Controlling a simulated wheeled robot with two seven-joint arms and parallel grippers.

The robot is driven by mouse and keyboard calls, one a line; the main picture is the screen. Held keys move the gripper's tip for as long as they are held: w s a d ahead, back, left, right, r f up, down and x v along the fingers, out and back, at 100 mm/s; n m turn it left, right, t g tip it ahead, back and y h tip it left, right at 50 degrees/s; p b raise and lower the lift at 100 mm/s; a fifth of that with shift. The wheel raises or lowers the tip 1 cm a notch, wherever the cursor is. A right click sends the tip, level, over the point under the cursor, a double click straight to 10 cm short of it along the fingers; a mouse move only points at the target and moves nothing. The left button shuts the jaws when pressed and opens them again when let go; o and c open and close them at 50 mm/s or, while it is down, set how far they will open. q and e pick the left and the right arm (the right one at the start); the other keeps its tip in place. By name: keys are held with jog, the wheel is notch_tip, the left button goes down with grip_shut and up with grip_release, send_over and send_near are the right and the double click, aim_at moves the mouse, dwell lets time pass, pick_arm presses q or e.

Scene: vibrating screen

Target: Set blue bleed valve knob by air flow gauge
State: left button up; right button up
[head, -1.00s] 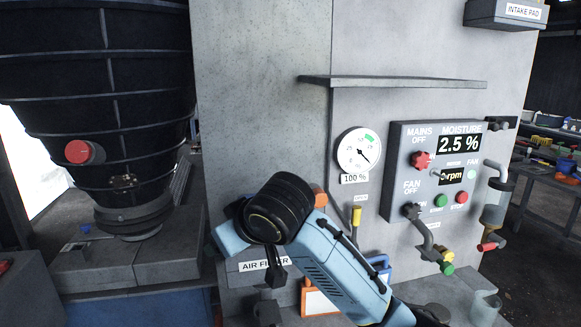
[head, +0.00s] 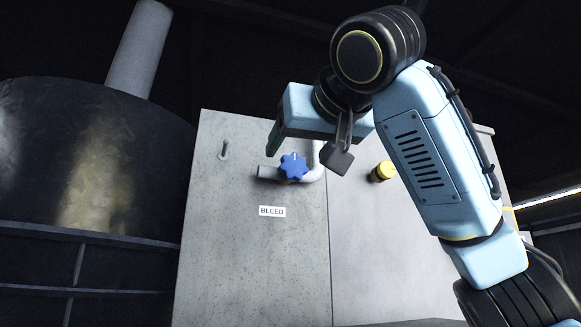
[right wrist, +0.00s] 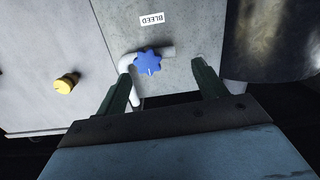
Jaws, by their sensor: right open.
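The blue star-shaped bleed valve knob (head: 293,166) sits on a grey pipe on the upper panel, above the BLEED label (head: 272,211). A small white mark shows on its face. My right gripper (head: 274,138) is raised close to the knob at its upper left in the head view; one green finger shows there. In the right wrist view, upside down, the knob (right wrist: 148,62) lies between the two open green fingers (right wrist: 160,82), beyond their tips, and nothing is held. Contact cannot be seen. The air flow gauge is out of view. My left gripper is not in view.
A yellow knob (head: 383,171) sticks out of the panel (head: 250,270) right of the blue knob. A small peg (head: 224,150) is at its left. The pipe (head: 318,165) bends upward beside the knob. A large dark drum (head: 80,170) stands at left.

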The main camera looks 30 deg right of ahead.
aim_at(295, 157)
jog(key=s+d+r+m, duration=0.1)
jog(key=s+d+r, duration=0.1)
jog(key=s+r, duration=0.2)
jog(key=shift+h, duration=0.4)
jog(key=p+x, duration=0.5)
jog(key=x, duration=0.7)
jog(key=shift+w+a+r, duration=0.15)
jog(key=shift+w, duration=0.6)
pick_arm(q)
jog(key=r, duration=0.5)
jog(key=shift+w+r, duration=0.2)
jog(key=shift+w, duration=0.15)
pick_arm(e)
jog(key=c, duration=0.9)
